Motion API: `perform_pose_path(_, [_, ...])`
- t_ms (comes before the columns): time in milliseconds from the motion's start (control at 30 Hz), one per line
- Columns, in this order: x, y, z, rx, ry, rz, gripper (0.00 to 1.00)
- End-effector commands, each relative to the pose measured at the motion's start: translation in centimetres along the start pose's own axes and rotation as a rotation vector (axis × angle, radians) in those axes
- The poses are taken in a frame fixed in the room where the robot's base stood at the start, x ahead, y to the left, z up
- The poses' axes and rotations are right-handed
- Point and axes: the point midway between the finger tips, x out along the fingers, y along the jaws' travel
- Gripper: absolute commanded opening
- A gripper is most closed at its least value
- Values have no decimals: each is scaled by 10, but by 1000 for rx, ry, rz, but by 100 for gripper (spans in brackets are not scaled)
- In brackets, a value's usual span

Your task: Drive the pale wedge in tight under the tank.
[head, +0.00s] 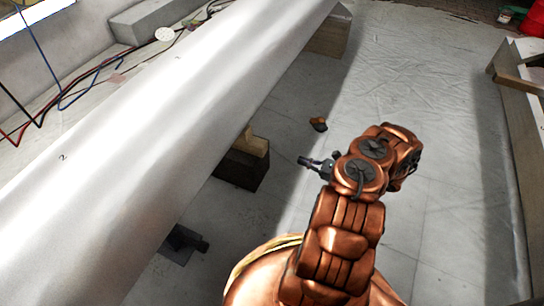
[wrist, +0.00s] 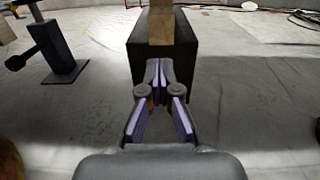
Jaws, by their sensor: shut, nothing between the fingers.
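The tank (head: 165,125) is a long silver cylinder running diagonally across the head view. The pale wedge (head: 253,143) sits on a dark block (head: 240,170) at the tank's lower right edge. In the wrist view the wedge (wrist: 161,24) stands on top of the block (wrist: 163,58), and its upper part is cut off by the frame. I cannot tell whether the wedge touches the tank. My gripper (head: 304,162) is right of the wedge and apart from it. In the wrist view my gripper (wrist: 158,68) is shut and empty, in front of the block's face.
A dark stand with a lever (head: 182,243) is on the floor by the tank, at upper left in the wrist view (wrist: 62,52). A small orange and dark item (head: 319,124) lies beyond my gripper. A wooden frame (head: 522,120) is at right. Floor between is clear.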

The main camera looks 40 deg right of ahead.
Motion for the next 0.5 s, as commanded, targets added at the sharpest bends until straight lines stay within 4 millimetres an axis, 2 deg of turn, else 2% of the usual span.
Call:
perform_pose_path(33, [-3, 0, -7, 6, 0, -10, 0])
perform_pose_path(167, [-2, -1, -11, 10, 0, -19, 0])
perform_pose_path(267, [9, -2, -11, 9, 0, -18, 0])
perform_pose_path(500, [50, -1, -12, 10, -2, -16, 0])
